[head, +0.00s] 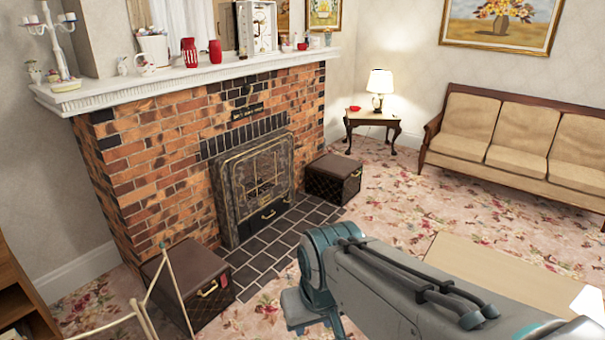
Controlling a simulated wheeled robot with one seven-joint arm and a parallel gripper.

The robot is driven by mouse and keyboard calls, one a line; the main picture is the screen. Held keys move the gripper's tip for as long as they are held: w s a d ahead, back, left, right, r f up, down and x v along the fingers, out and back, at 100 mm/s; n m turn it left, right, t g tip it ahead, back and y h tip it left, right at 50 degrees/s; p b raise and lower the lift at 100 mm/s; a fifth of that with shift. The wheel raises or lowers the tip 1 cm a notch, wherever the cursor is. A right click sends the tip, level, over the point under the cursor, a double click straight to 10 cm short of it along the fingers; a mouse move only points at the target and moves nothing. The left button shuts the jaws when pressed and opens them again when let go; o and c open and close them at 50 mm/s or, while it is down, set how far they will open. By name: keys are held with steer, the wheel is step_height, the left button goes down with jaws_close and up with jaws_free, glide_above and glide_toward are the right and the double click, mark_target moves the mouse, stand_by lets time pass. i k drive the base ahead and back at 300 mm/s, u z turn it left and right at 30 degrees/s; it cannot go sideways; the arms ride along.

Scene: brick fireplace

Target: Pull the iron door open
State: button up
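The iron door (262,180) is set in the front of the brick fireplace (160,165). It is dark metal with brass-coloured trim and looks shut. A dark panel with a small handle (268,213) sits low on its front. My arm reaches in from the lower right and its bent joint is in front of the hearth, apart from the door. My gripper cannot be made out in this view.
Dark tiles (275,250) cover the hearth floor. A brown box (190,284) stands left of it and another box (333,179) stands right. A wooden table (475,265) is at lower right. A sofa (520,145) and a lamp table (372,121) stand farther back.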

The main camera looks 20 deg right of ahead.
mark_target(271, 174)
steer(key=z, duration=0.45)
steer(key=i, duration=3.55)
steer(key=u, duration=0.4)
